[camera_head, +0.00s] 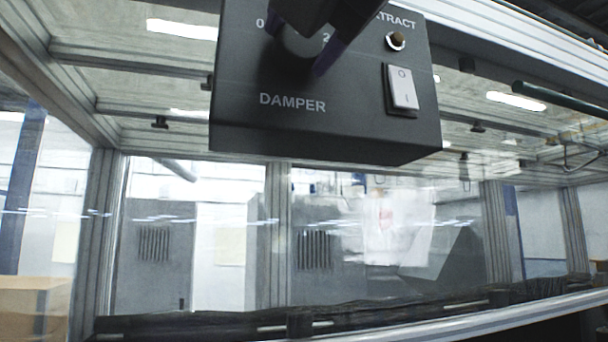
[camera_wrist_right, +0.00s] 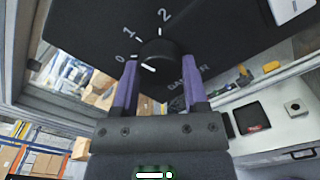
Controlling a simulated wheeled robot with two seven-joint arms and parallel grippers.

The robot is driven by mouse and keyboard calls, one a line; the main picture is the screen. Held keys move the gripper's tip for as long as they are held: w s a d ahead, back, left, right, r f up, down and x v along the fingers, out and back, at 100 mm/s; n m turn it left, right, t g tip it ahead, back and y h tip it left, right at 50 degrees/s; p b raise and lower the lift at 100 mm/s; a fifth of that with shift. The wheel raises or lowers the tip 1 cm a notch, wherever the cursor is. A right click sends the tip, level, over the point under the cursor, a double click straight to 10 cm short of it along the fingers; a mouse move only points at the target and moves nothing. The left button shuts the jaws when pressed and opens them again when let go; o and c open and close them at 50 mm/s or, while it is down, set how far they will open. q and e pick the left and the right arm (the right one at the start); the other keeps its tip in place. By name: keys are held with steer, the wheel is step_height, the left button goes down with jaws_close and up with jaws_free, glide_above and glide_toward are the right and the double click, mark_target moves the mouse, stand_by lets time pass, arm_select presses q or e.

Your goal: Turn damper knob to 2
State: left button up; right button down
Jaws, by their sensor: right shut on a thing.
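The damper knob (camera_head: 303,46) is a round black knob on a dark control box (camera_head: 235,125) with the white word DAMPER below it. The wrist view shows the knob (camera_wrist_right: 160,52) with 0, 1 and 2 printed around it and a short white mark near its lower left edge. My right gripper (camera_wrist_right: 159,64) has its purple fingers on either side of the knob and is shut on it. In the head view this gripper (camera_head: 300,56) hides part of the knob and the 1. My left gripper is not in view.
Clear panels in a metal frame (camera_head: 277,230) stand below and behind. Cardboard boxes (camera_head: 35,300) stand at lower left.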

steer(key=m+b, duration=0.2)
steer(key=m, duration=0.3)
steer(key=m+b, duration=0.1)
steer(key=m, duration=0.4)
steer(key=shift+m, duration=0.3)
stand_by(0.4)
steer(key=shift+c, duration=0.6)
jaws_free()
steer(key=shift+s, duration=0.1)
steer(key=b+v, duration=0.2)
steer(key=v, duration=0.7)
steer(key=shift+s+d, duration=0.2)
steer(key=shift+s, duration=0.15)
steer(key=shift+r, duration=0.1)
